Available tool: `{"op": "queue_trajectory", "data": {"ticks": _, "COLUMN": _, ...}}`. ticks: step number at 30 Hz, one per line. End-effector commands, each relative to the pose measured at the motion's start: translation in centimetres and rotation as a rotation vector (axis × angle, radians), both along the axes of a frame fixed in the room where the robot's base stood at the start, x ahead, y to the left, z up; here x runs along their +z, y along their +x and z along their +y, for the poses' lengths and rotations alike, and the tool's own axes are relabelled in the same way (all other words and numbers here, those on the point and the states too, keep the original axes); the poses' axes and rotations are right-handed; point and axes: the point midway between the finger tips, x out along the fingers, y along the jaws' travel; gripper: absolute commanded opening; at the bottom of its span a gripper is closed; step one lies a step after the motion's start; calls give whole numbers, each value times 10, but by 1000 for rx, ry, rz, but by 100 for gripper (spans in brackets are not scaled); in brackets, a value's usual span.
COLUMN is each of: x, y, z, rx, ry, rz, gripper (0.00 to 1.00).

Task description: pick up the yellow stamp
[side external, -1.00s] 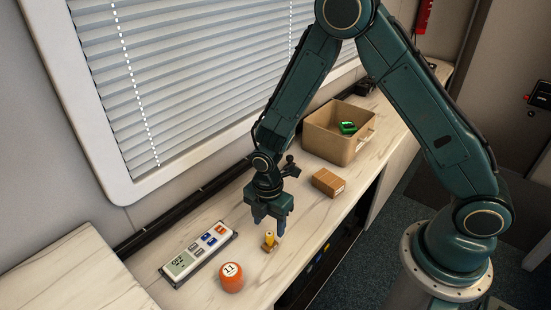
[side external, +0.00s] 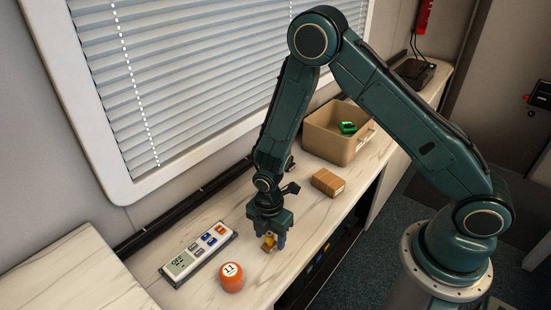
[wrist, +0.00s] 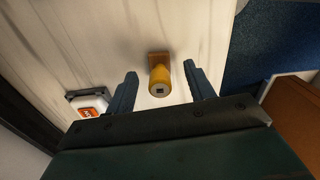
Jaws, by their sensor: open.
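The yellow stamp (side external: 268,242) stands upright on the pale countertop, below my gripper (side external: 268,236) in the side external view. In the wrist view the stamp (wrist: 160,78) shows its yellow handle and brown base between my two open fingers (wrist: 160,88). The fingers are apart from it on both sides, and nothing is held. In the side external view the fingers partly hide the stamp.
An orange ball marked 11 (side external: 231,277) and a white button panel (side external: 199,254) lie to the left. A brown box (side external: 328,183) and an open tan bin (side external: 334,148) with a green item (side external: 348,128) are behind to the right. The counter's front edge is close.

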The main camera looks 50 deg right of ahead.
Motion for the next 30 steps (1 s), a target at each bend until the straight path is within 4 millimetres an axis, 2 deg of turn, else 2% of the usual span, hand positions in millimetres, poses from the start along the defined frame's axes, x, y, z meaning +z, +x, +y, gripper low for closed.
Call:
{"op": "queue_trajectory", "data": {"ticks": 7, "x": -17, "y": 0, "z": 0, "rx": 0, "ry": 0, "rz": -1, "gripper": 54}}
{"op": "queue_trajectory", "data": {"ticks": 23, "x": -18, "y": 0, "z": 0, "rx": 0, "ry": 0, "rz": -2, "gripper": 54}}
{"op": "queue_trajectory", "data": {"ticks": 26, "x": -18, "y": 0, "z": 0, "rx": 0, "ry": 0, "rz": -2, "gripper": 38}}
{"op": "queue_trajectory", "data": {"ticks": 30, "x": -18, "y": 0, "z": 0, "rx": 0, "ry": 0, "rz": -1, "gripper": 10}}
